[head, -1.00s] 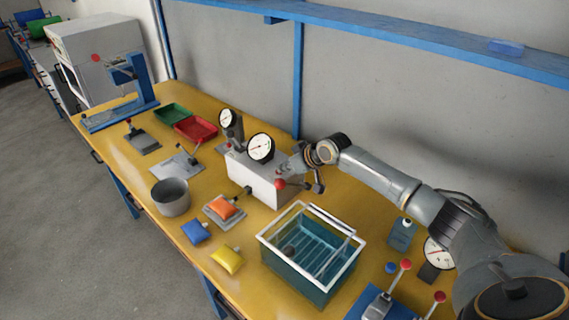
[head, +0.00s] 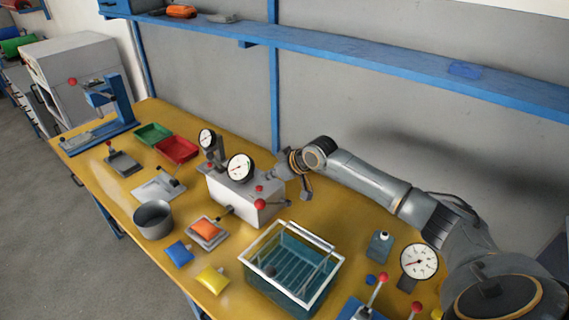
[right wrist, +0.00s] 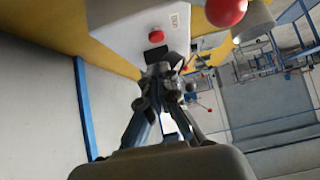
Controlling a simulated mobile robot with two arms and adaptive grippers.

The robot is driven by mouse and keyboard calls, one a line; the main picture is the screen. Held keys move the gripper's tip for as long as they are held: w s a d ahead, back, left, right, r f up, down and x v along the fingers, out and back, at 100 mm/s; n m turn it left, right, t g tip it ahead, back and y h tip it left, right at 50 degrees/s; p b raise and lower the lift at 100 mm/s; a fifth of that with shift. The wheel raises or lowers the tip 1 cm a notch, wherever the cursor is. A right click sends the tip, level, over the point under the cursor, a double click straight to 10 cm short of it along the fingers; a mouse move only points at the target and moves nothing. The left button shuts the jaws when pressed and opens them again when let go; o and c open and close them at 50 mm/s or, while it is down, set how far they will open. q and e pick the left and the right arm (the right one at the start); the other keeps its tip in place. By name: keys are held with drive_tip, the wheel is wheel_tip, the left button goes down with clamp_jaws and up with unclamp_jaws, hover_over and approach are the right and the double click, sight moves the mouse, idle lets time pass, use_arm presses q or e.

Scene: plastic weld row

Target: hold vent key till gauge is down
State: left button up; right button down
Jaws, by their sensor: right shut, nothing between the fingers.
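A white box (head: 230,196) stands mid-table with a round dial gauge (head: 240,167) on top; its needle is too small to read surely. My right gripper (right wrist: 163,70) is shut and empty beside the red button, over the box's end. I cannot tell whether it touches a key. My left gripper is out of view.
A clear-walled tank (head: 290,262) stands in front of the box. A smaller gauge (head: 207,138) is behind it. A grey pot (head: 154,219) and an orange pack (head: 206,229) stand to the left. A blue shelf (head: 370,55) runs above.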

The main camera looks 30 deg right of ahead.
drive_tip(key=b+v, duration=0.1)
drive_tip(key=v, duration=0.6)
drive_tip(key=shift+r, duration=0.2)
drive_tip(key=shift+a, duration=0.1)
